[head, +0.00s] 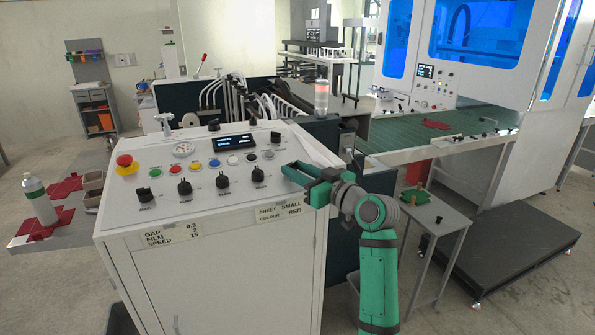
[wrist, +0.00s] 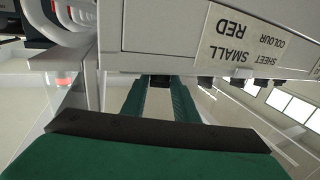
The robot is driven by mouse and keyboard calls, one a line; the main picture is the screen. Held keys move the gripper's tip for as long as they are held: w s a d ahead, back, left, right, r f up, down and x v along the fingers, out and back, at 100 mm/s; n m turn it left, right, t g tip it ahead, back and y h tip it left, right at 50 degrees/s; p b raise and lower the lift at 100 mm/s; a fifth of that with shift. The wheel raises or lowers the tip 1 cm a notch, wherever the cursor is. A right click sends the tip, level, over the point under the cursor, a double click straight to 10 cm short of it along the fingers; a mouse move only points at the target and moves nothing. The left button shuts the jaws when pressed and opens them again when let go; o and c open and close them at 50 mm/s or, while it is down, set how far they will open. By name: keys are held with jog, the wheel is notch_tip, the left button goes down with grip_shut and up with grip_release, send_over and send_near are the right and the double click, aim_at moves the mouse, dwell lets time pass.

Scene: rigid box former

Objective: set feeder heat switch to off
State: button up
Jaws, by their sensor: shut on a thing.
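The white control console (head: 215,268) stands in the middle of the head view, with knobs, coloured buttons and a small display (head: 234,143) on its sloped top. My green gripper (head: 292,171) is at the right edge of that top. In the wrist view my gripper (wrist: 160,92) has its two fingers close around a small dark piece (wrist: 159,80), seemingly a knob, at the console's edge. The fingers hide this piece in the head view. Its pointer and marking do not show, so I cannot tell its setting or confirm it is the feeder heat switch.
A red emergency button (head: 124,160) and several black knobs (head: 222,182) stand on the console top. A small side table (head: 432,215) with a green item is right of my arm. The green conveyor bed (head: 430,135) lies behind. Open floor is at the lower right.

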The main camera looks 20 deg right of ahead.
jog(key=o, duration=1)
jog(key=shift+s+d, duration=0.15)
jog(key=shift+d, duration=0.2)
jog(key=shift+a, duration=0.2)
jog(key=v, duration=1)
jog(key=shift+s, duration=0.3)
jog(key=shift+d+f, duration=0.1)
